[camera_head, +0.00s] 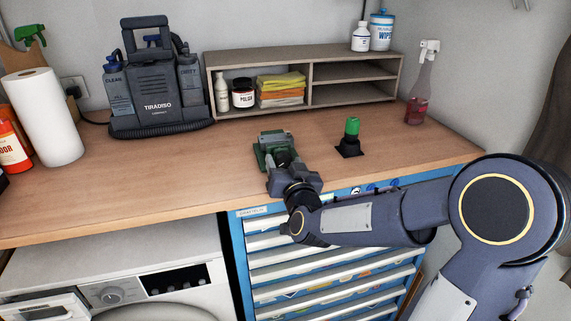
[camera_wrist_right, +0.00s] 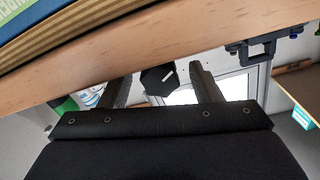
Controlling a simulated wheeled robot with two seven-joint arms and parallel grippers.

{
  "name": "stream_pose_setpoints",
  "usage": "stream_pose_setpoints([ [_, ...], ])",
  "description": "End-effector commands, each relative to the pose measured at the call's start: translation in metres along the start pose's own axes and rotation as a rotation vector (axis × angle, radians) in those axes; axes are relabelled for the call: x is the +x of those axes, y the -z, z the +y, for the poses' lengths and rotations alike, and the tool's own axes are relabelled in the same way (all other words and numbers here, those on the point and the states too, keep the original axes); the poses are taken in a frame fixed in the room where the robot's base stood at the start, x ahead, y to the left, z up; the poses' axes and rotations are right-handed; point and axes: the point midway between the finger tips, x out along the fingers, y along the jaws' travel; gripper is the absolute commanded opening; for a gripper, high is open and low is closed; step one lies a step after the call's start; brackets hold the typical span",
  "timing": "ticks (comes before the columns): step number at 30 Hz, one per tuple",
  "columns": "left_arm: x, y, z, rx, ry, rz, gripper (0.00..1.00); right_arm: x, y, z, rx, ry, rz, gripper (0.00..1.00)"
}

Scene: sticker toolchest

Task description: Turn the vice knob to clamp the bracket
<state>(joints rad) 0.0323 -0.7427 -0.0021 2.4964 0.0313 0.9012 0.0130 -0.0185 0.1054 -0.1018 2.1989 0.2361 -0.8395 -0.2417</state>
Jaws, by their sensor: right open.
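A green bench vice (camera_head: 272,146) stands on the wooden worktop near its front edge. My right gripper (camera_head: 283,166) is at the near side of the vice and covers part of it in the head view. In the right wrist view the gripper's two fingers (camera_wrist_right: 161,90) are apart. A dark, faceted knob-like part (camera_wrist_right: 158,79) with a white mark shows between them; I cannot tell whether the fingers touch it. The vice knob is hidden in the head view, and I cannot make out the bracket. My left gripper is out of view.
A grey shelf unit (camera_head: 308,68), a pink spray bottle (camera_head: 418,102) and a dark cleaning machine (camera_head: 155,95) stand behind. A blue drawer chest (camera_head: 237,252) is below.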

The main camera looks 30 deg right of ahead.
Motion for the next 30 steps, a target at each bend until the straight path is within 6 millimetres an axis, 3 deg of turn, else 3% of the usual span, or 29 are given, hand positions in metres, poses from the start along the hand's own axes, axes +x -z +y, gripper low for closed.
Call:
stream_pose_setpoints([
  [3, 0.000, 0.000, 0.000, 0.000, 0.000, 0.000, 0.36, 0.000, 0.000, 0.000, 0.000, 0.000, 0.000, 0.56],
  [13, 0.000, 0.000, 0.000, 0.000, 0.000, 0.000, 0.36, 0.000, 0.000, 0.000, 0.000, 0.000, 0.000, 0.13],
  [23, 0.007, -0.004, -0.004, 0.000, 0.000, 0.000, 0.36, -0.001, -0.002, 0.000, 0.046, 0.001, 0.002, 0.13],
  [30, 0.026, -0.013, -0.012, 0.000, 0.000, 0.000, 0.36, 0.000, -0.004, 0.001, 0.193, 0.000, 0.004, 0.13],
])
